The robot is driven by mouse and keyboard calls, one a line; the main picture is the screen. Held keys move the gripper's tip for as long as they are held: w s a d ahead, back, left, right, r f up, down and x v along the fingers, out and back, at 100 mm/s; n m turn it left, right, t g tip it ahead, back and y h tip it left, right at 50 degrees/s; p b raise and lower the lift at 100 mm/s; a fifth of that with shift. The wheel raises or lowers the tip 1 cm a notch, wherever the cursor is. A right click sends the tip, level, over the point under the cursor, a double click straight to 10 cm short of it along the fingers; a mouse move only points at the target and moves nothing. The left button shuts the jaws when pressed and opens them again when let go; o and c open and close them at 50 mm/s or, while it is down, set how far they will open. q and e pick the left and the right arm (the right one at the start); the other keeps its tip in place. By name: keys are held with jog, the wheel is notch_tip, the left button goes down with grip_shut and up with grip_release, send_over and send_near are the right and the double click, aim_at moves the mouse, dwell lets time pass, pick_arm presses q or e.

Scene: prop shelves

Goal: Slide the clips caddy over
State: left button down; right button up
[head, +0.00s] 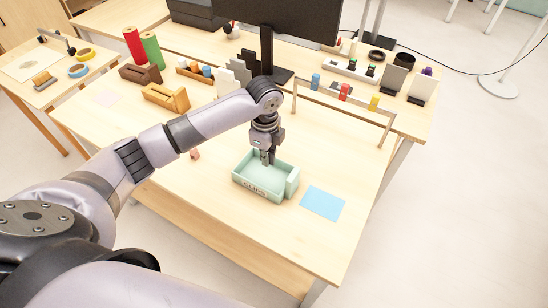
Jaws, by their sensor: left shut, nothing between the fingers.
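The clips caddy (250,189) is a pale mint-green open tray with a label on its front wall. It stands on the wooden table, near the middle of the head view. My left gripper (265,161) points down at the caddy's far side, with its fingertips over or inside the tray. It is shut with nothing in it. I cannot tell whether the fingers touch the caddy's wall. A flat blue square (322,203) lies on the table just right of the caddy. My right gripper is not in view.
A low wooden rail frame (345,104) with colored blocks stands behind the caddy. Wooden holders (166,97), red (133,46) and green rolls, and a monitor (285,18) stand further back. A small pink block (195,154) lies left of the caddy. The table's front right is clear.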

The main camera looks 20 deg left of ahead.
aim_at(279, 186)
pick_arm(q)
jog(key=f, duration=0.3)
jog(key=shift+s+f+p, duration=0.25)
jog(key=shift+s+p, duration=0.05)
jog(key=shift+s, duration=0.1)
jog(key=f, duration=0.4)
jog(key=shift+w+p, duration=0.25)
jog(key=shift+p, duration=0.05)
jog(key=d+p, duration=0.1)
jog(key=d, duration=0.2)
jog(key=shift+d, duration=0.1)
jog(key=shift+d+f+p, duration=0.1)
jog(key=shift+d+p, duration=0.25)
jog(key=shift+d, duration=0.1)
jog(key=shift+f, duration=0.1)
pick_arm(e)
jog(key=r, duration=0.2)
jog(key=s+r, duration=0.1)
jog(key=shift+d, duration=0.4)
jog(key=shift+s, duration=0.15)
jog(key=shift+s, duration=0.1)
